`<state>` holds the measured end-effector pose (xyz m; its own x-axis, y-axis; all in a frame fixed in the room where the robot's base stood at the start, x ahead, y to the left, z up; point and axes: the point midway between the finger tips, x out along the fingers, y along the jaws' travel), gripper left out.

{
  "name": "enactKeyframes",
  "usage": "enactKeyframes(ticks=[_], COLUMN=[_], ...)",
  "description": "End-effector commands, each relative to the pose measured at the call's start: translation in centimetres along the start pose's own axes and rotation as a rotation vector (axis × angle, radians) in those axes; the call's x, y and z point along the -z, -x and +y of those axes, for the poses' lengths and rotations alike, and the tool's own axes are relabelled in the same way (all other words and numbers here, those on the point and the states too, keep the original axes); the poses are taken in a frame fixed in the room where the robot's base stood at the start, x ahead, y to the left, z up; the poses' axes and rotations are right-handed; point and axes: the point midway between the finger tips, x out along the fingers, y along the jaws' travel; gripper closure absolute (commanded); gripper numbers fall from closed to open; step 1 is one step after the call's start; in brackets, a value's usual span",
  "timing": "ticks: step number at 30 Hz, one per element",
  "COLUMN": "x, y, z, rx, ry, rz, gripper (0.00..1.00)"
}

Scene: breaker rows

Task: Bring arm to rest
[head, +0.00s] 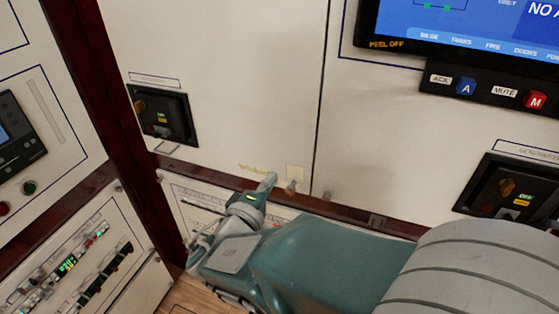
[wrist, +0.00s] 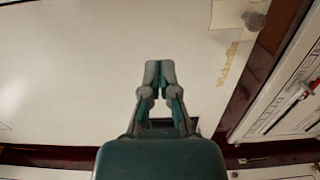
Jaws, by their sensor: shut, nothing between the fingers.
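My gripper (head: 269,181) shows in the head view at the end of my teal arm, in front of the lower part of a white cabinet panel (head: 225,75). In the wrist view my gripper (wrist: 159,68) has its two fingers together, with nothing between them, against the white panel. Whether the fingertips touch the panel cannot be told. My arm hides part of the lower panels in the head view.
A breaker switch (head: 162,117) is set in the panel at left, and another (head: 508,190) at right. A screen (head: 460,25) with ACK and MUTE buttons is at upper right. A lower panel with breaker rows (head: 85,265) stands at lower left. Dark red trim (head: 120,170) runs between the panels.

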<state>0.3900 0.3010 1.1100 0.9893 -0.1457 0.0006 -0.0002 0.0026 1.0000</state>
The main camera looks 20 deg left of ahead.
Motion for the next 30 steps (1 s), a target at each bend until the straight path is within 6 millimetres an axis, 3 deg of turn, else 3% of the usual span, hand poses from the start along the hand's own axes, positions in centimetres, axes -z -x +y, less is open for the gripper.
enactKeyframes(ticks=[5, 8, 12, 15, 21, 25, 30], x=[-0.3, -3.0, -11.4, -17.6, -26.4, -29.7, -31.8], y=[0.0, -1.2, -3.0, -2.9, 0.0, 2.8, 6.3], z=[0.0, 0.3, 0.4, 0.0, -1.3, -2.0, -2.3], rx=[0.007, 0.051, 0.208, 0.346, 0.611, 0.756, 0.889], ry=[0.0, -0.012, -0.068, -0.138, -0.351, -0.541, -0.835], rz=[-0.014, -0.095, -0.327, -0.489, -0.723, -0.809, -0.842], gripper=[1.0, 1.0, 1.0, 1.0, 1.0, 1.0, 1.0])
